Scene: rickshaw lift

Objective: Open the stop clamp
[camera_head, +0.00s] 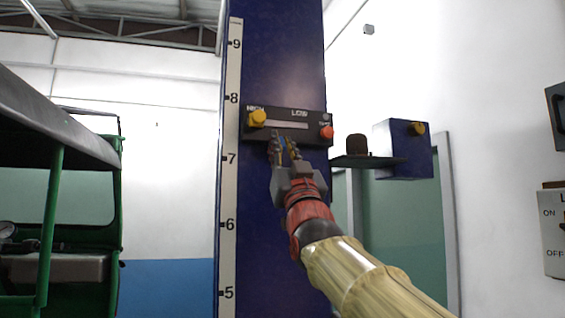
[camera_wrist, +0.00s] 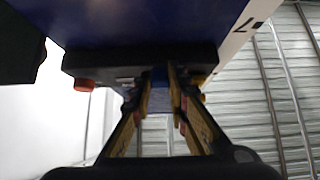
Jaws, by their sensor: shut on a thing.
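A black panel (camera_head: 290,138) marked HIGH and LOW is mounted on the tall blue column (camera_head: 283,55). It has a yellow knob (camera_head: 257,118) near HIGH and a red-orange knob (camera_head: 326,132) at its right end. My gripper (camera_head: 284,143) reaches up to the panel's lower edge, between the two knobs. In the wrist view its fingers (camera_wrist: 160,78) are closed around a small blue piece (camera_wrist: 159,76) at the panel. The fingers hide most of this piece, and I cannot tell for sure that it is the stop clamp. The red knob also shows in the wrist view (camera_wrist: 84,85).
A white numbered scale (camera_head: 230,180) runs up the column's left edge. A shelf (camera_head: 368,161) with a brown object (camera_head: 357,145) and a blue box (camera_head: 403,150) stand to the right. A green rickshaw (camera_head: 118,200) is at the left.

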